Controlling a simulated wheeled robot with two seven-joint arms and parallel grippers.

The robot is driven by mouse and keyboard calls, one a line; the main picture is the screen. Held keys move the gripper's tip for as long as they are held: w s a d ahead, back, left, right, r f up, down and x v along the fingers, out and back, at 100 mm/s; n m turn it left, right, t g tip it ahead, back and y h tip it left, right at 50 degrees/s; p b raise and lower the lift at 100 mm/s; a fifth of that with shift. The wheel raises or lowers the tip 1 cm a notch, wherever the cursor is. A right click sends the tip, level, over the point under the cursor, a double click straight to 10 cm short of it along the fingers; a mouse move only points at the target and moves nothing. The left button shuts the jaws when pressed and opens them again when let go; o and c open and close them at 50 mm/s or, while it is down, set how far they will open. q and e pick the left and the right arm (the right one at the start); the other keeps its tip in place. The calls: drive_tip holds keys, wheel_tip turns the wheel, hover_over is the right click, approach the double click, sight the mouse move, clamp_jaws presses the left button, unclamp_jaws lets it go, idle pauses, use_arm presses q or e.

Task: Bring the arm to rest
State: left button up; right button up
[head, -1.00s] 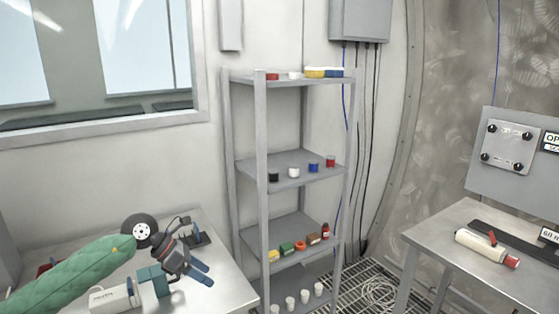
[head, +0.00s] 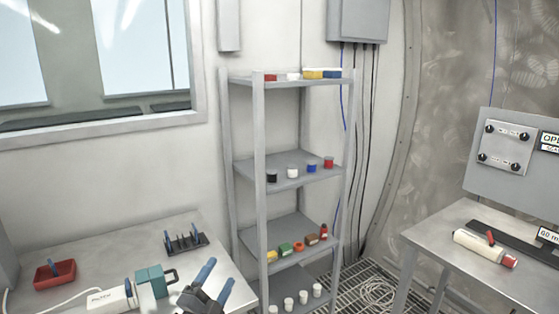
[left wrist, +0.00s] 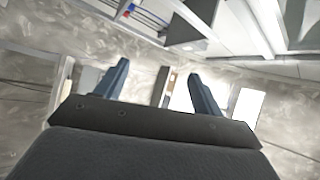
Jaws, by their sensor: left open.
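My left gripper (head: 212,283) is at the bottom of the head view, in front of the left table's right edge. Its two blue fingers point up and stand apart, with nothing between them. In the left wrist view the same fingers (left wrist: 155,90) are spread and empty, with the room showing tilted behind them. Most of my left arm is out of the head view. My right gripper is not in view.
The left table (head: 105,248) holds a red tray (head: 55,273), a teal mug-like item (head: 153,281), a white device (head: 111,298) and a black rack (head: 185,243). A grey shelf (head: 260,170) stands beside it. A right table (head: 455,240) holds a white cylinder (head: 484,248).

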use_arm(q)
drive_tip(key=s+a+f+n+g+y, duration=0.35)
drive_tip(key=s+f+n, duration=0.2)
drive_tip(key=f, duration=0.25)
drive_tip(key=s+a+f+n+g+y, duration=0.35)
drive_tip(key=f+n+y, duration=0.2)
drive_tip(key=f, duration=0.25)
drive_tip(key=s+f+n+g, duration=0.2)
drive_tip(key=s+f+g, duration=0.15)
drive_tip(key=s, duration=0.45)
drive_tip(key=s+f+n+g+h, duration=0.1)
drive_tip(key=s+f+g, duration=0.25)
drive_tip(key=s, duration=0.35)
drive_tip(key=s+f+n+g, duration=0.25)
drive_tip(key=s+f, duration=0.25)
drive_tip(key=s, duration=0.3)
drive_tip(key=d+f+g, duration=0.1)
drive_tip(key=d+f, duration=0.2)
drive_tip(key=f, duration=0.5)
drive_tip(key=s+d+f+g+h, duration=0.1)
drive_tip(key=d+f, duration=0.2)
drive_tip(key=f, duration=0.5)
drive_tip(key=shift+d+f, duration=0.15)
drive_tip(key=shift+f, duration=0.15)
drive_tip(key=shift+s+g, duration=0.2)
drive_tip(key=shift+g, duration=0.05)
